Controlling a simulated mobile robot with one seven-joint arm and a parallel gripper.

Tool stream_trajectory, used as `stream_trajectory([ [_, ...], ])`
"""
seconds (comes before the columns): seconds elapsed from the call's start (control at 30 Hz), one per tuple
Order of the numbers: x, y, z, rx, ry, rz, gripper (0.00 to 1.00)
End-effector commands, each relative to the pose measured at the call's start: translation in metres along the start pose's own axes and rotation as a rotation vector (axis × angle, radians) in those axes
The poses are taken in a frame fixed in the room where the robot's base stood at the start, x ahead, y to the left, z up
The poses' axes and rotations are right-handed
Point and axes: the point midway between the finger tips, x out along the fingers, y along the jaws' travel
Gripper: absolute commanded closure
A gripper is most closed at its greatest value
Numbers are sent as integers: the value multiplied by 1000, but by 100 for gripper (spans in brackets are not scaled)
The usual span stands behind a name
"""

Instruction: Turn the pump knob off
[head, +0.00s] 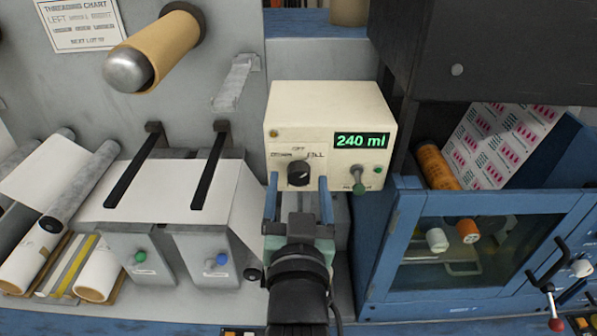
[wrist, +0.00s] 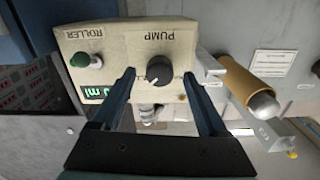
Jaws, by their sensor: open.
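The pump box (head: 285,125) is cream-coloured, with a green display reading 240 ml. Its black round pump knob (head: 299,173) is at the lower left of the front face, with small labels around it. In the wrist view the knob (wrist: 159,71) shows below the upside-down word PUMP, with a pale pointer mark towards its lower left. I cannot tell for sure which label it meets. My gripper (head: 298,184) is open, its blue fingers on either side of the knob. In the wrist view a gap shows between each finger and the knob; contact is not visible.
A green roller lever (head: 359,185) sticks out right of the knob on the same box. A brown core on a spindle (head: 155,50) is at upper left. Black arms (head: 211,165) over white web stand left of the box. A blue-framed window (head: 480,245) is at right.

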Motion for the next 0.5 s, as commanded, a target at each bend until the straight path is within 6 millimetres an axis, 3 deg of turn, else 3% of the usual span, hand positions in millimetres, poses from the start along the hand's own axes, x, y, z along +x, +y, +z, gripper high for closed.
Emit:
stream_trajectory([
  [0.2,15,0,0,0,-1,0,24],
  [0.5,16,0,1,0,0,0,24],
])
